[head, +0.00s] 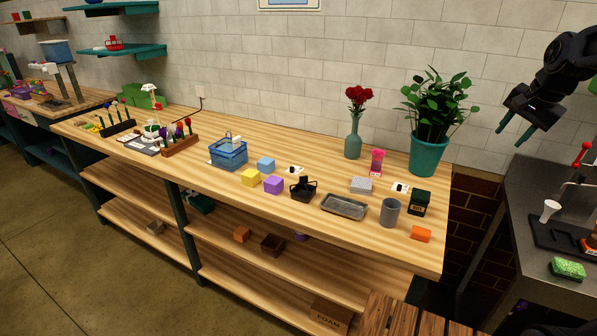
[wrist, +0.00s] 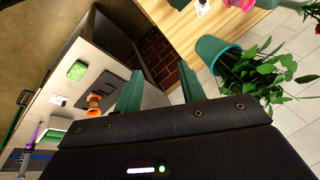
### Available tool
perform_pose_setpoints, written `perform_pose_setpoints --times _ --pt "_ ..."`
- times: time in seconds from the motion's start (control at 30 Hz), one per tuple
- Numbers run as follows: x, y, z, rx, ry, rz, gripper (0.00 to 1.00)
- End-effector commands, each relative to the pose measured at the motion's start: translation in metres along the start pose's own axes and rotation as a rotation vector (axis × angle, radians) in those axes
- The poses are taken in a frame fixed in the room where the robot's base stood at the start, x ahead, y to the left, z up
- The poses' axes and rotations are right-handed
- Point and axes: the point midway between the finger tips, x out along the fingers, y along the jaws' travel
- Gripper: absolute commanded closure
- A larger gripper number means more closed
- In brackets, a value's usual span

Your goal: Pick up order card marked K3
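A card (wrist: 203,8) also shows at the top of the wrist view. The marks are too small to read, so I cannot tell which is K3. My gripper (head: 517,130) is raised at the upper right, apart from the bench and the cards. Its teal fingers (wrist: 159,88) are spread open with nothing between them.
A potted plant (head: 429,155) and a vase of red flowers (head: 353,143) stand at the bench's back right. A grey tray (head: 344,217), grey cup (head: 390,211), black basket (head: 303,195) and blue basket (head: 228,160) stand nearby. A dark counter (head: 525,189) is at the right, across a gap.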

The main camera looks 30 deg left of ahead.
Motion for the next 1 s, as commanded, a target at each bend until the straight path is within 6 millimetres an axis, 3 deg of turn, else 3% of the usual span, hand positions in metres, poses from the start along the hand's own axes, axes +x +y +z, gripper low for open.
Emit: perform_pose_setpoints --times 0.03,0.3,0.53,0.77,1.0 --pt "0.008 -0.02 -0.005 0.03 -0.015 -0.005 0.6" --pt "0.049 -0.116 -0.017 0.231 -0.083 -0.027 0.6" --pt "0.095 -0.2 -0.009 0.403 -0.143 -0.027 0.6" --pt "0.148 -0.283 0.017 0.573 -0.203 -0.01 0.6" --pt "0.21 -0.364 0.064 0.749 -0.26 0.025 0.6"
